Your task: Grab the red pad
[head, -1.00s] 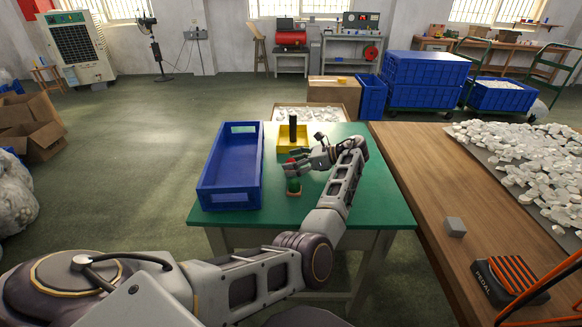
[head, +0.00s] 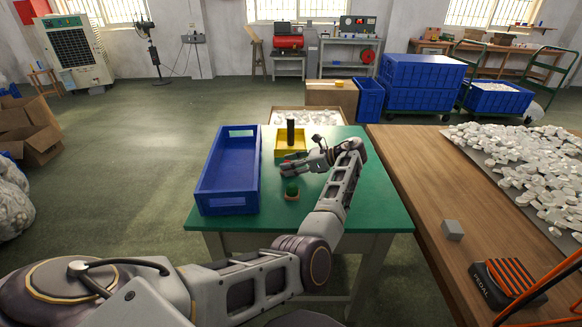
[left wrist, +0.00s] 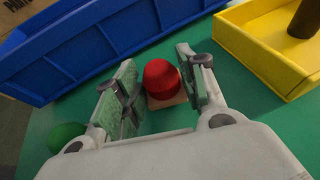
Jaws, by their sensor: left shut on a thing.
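The red pad (left wrist: 162,80) is a rounded red dome on a pale square base. My right gripper is not in view.
A green pad (head: 291,187) stands nearer than the gripper and also shows in the left wrist view (left wrist: 66,138). A blue crate (head: 200,190) is to the left. A yellow tray (head: 282,154) holding a dark cylinder (head: 291,131) is behind. The table's (head: 375,210) right side is clear.

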